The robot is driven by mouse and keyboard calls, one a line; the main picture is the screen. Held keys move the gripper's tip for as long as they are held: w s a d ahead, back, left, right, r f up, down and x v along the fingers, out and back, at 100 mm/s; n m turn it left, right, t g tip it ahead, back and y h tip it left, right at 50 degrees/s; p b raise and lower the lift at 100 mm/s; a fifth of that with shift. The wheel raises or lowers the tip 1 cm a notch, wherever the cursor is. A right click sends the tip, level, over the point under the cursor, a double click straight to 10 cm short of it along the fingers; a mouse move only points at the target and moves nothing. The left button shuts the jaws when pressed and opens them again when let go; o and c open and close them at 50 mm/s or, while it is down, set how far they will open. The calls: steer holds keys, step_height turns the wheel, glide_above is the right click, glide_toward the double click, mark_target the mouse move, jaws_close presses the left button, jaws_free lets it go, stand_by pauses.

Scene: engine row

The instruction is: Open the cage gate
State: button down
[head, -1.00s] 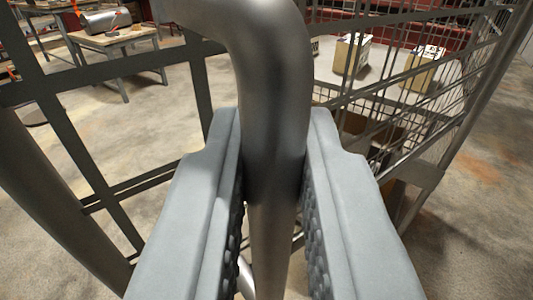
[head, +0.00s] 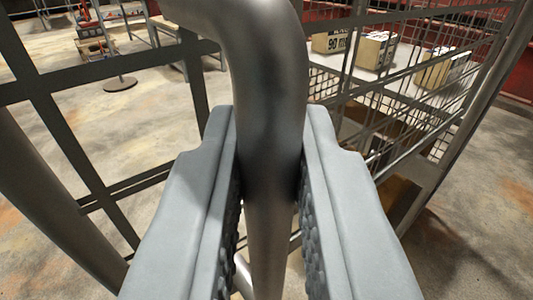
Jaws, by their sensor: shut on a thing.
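My gripper (head: 270,190) has its two grey padded jaws shut on a bent metal tube, the handle (head: 268,100) of the cage gate. The handle runs up between the jaws and bends to the left at the top. The gate (head: 60,80), a dark frame of flat bars, shows to the left behind the handle. Mesh panels of the cage (head: 440,80) stand to the right. The jaws hide part of the handle and what lies below it. I cannot see a latch.
Boxes (head: 377,50) stand on a pale shelf (head: 400,90) behind the mesh at the right. A table (head: 160,25) and a round-footed stand (head: 120,84) are in the background at upper left. Bare concrete floor (head: 60,160) lies beyond the gate bars.

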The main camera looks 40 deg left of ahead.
steer(key=shift+d+r, duration=0.2)
steer(key=shift+d, duration=0.5)
steer(key=c, duration=1.5)
jaws_free()
steer(key=shift+w+f, duration=0.1)
steer(key=shift+w, duration=0.05)
steer(key=v, duration=1.7)
steer(key=shift+d, duration=0.25)
